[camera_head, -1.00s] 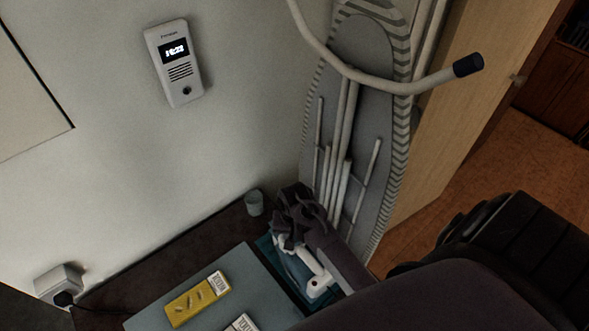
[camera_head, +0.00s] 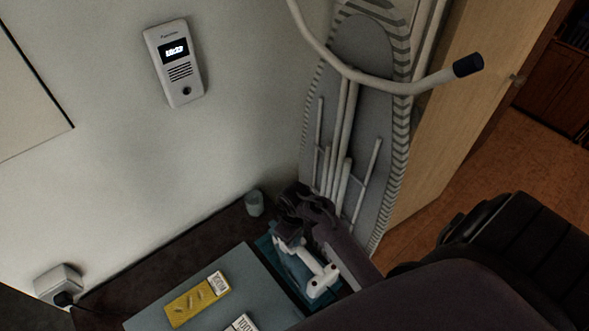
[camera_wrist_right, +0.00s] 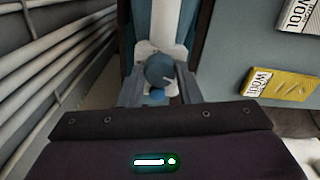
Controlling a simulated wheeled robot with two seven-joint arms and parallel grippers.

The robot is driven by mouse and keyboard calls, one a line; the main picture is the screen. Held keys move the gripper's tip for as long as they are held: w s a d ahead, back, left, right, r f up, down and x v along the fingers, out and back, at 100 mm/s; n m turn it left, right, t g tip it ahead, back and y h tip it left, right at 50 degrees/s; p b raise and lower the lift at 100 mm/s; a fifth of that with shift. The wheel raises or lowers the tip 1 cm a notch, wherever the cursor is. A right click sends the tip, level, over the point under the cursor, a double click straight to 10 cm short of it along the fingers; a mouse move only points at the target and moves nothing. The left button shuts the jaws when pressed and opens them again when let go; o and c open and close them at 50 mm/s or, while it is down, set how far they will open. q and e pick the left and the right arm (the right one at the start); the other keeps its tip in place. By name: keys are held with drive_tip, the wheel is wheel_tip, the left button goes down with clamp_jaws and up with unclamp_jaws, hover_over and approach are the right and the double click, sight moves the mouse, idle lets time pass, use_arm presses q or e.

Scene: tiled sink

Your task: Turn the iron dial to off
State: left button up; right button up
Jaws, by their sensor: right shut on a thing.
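The iron (camera_head: 318,284), white and blue, rests at the right end of the dark shelf, partly hidden by my right arm in the head view. In the right wrist view its white and blue body (camera_wrist_right: 163,25) runs away from me. Its round blue-grey dial (camera_wrist_right: 159,69) sits between the fingertips of my right gripper (camera_wrist_right: 160,82), which is shut on it. A small light mark shows on the dial's right side; I cannot read its setting. In the head view my right gripper (camera_head: 290,243) hides the dial. My left gripper is out of view.
An ironing board (camera_head: 355,120) leans upright behind the iron. A blue-grey board (camera_head: 215,290) beside it carries a yellow wool packet (camera_head: 190,302). A small cup (camera_head: 254,203) stands near the wall, and a socket with a plug (camera_head: 58,283) is at lower left.

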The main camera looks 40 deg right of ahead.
drive_tip(key=n, duration=0.4)
drive_tip(key=shift+n, duration=1.9)
drive_tip(key=o, duration=1)
drive_tip(key=shift+r, duration=0.1)
drive_tip(key=shift+w+a+r, duration=0.1)
drive_tip(key=shift+r, duration=0.2)
wheel_tip(320, 180, up, 7)
drive_tip(key=shift+r, duration=0.1)
